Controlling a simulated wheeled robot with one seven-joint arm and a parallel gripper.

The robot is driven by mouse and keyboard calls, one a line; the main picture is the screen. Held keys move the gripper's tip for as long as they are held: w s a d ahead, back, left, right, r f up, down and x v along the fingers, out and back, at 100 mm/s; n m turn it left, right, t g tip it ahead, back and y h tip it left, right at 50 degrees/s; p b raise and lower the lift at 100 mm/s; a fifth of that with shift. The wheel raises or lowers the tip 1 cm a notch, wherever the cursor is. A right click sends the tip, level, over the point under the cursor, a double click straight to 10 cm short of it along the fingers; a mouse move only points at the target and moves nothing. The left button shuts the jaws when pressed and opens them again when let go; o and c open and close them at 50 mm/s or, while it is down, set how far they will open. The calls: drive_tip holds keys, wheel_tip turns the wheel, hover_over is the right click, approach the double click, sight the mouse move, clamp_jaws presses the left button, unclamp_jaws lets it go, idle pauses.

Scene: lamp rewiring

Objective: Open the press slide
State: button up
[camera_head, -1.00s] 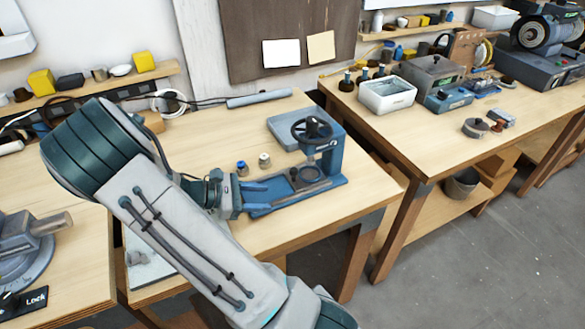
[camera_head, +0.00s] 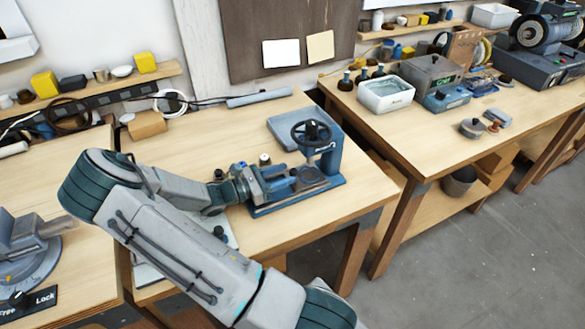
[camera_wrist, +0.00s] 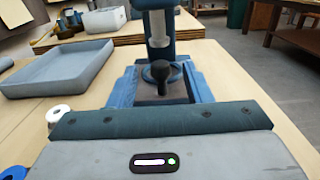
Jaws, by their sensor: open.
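The blue press (camera_head: 330,162) stands near the right end of the middle bench, with a black handwheel (camera_head: 312,134) on top. Its low base holds the slide, which is partly hidden behind my gripper in the head view. In the wrist view a black knob (camera_wrist: 161,75) stands straight ahead of my gripper, below the press column (camera_wrist: 158,32). My gripper (camera_head: 283,178) is open and low over the front of the press base. The blue side parts seen in the wrist view lie either side of the knob, and I cannot tell whether the gripper touches it.
A grey-blue tray (camera_wrist: 60,68) lies left of the press. A small white-topped spool (camera_head: 264,159) stands behind my gripper. The right bench holds a white bin (camera_head: 386,95). The bench strip in front of the press is clear.

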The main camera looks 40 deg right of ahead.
sight(293, 170)
drive_tip(key=shift+p+x, duration=0.3)
drive_tip(key=shift+x, duration=1.5)
